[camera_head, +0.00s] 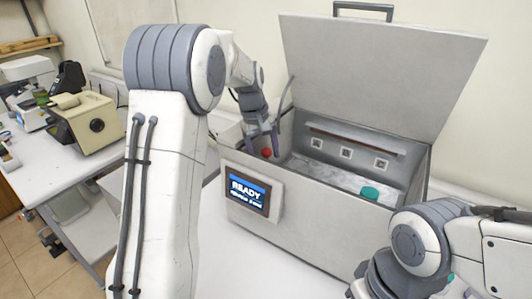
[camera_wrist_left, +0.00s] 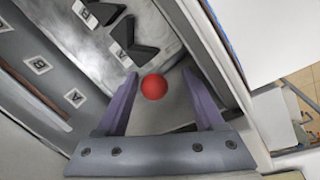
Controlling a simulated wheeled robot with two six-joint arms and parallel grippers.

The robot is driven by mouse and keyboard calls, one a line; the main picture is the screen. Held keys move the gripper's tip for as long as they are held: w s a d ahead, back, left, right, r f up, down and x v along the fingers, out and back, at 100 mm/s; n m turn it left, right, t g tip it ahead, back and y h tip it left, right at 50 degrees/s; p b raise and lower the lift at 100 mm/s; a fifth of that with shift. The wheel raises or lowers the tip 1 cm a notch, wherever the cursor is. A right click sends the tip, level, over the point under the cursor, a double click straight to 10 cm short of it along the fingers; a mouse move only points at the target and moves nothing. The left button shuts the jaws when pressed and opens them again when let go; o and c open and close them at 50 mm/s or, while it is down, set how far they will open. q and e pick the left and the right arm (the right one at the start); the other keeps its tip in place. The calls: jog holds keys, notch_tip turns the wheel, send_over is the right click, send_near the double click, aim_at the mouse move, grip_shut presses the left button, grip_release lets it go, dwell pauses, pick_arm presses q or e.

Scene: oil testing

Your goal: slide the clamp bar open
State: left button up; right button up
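A round red knob (camera_head: 266,152) shows inside the left end of the open grey tester box (camera_head: 310,225). In the left wrist view the red knob (camera_wrist_left: 154,87) lies between the two purple fingers of my left gripper (camera_wrist_left: 161,74), with gaps on both sides. My left gripper (camera_head: 264,146) is open, reaching down at the box's left end. A long bar (camera_head: 350,138) runs along the inner back wall above several square labels. Whether the knob joins this bar is hidden. My right arm is at the lower right; its fingers do not show.
The box lid (camera_head: 380,70) stands raised behind. A screen (camera_head: 248,194) reading READY is on the front. A beige instrument (camera_head: 88,122) and a microscope (camera_head: 28,90) stand on the left table.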

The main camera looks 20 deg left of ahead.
pick_arm(q)
jog(key=shift+w+d, duration=0.1)
jog(key=shift+r, duration=0.3)
notch_tip(320, 180, up, 10)
jog(key=s+a+b, duration=0.1)
jog(key=shift+s+a+f+b, duration=0.2)
jog(key=shift+a+b, duration=0.05)
jog(key=shift+b, duration=0.15)
